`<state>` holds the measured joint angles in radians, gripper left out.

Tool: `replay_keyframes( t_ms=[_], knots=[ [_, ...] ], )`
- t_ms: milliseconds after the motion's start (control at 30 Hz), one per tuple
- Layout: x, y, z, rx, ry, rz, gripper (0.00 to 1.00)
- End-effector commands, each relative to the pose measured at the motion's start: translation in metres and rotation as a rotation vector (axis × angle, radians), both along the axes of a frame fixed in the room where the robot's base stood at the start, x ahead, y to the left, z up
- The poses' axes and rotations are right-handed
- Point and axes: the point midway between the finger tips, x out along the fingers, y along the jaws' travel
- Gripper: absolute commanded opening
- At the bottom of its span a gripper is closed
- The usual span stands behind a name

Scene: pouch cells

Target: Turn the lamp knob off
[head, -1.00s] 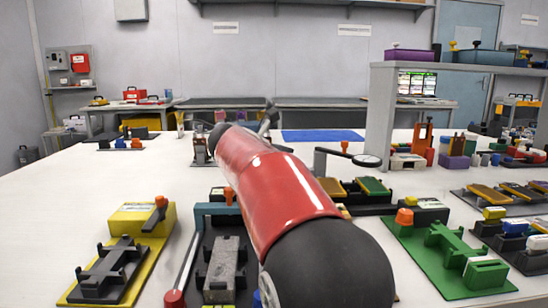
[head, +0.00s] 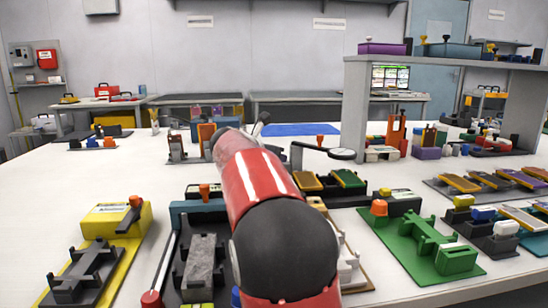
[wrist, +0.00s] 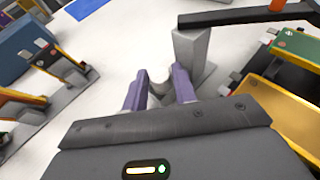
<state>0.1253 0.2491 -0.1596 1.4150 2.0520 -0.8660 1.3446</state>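The lamp (head: 343,154) stands past my red arm in the head view, with a dark arm and a round head. A small orange knob (head: 320,140) sits on top of its arm. In the wrist view the lamp's dark bar (wrist: 245,16) crosses the top right above a grey post (wrist: 190,55), and the orange knob (wrist: 276,5) is cut by the top edge. My gripper (wrist: 158,86) is open, its two purple fingers apart, left of and nearer than the post. A grey rounded piece shows between the fingers; whether they touch it I cannot tell.
A gold and green tray fixture (wrist: 285,75) lies close on the right in the wrist view. A grey shelf (head: 354,105) rises right of the lamp.

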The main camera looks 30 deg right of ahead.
Motion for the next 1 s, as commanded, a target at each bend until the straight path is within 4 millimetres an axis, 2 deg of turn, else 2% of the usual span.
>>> replay_keyframes(
  t_ms=[33, 200, 567, 1000],
  knots=[
    [-0.0001, 0.0002, 0.0001, 0.000, 0.000, 0.000, 0.21],
    [-0.0001, 0.0003, 0.0001, 0.000, 0.000, 0.000, 0.01],
    [-0.0026, -0.0010, 0.0014, 0.001, 0.000, 0.076, 0.01],
    [-0.0062, -0.0040, 0.0036, 0.002, 0.001, 0.374, 0.00]
  ],
)
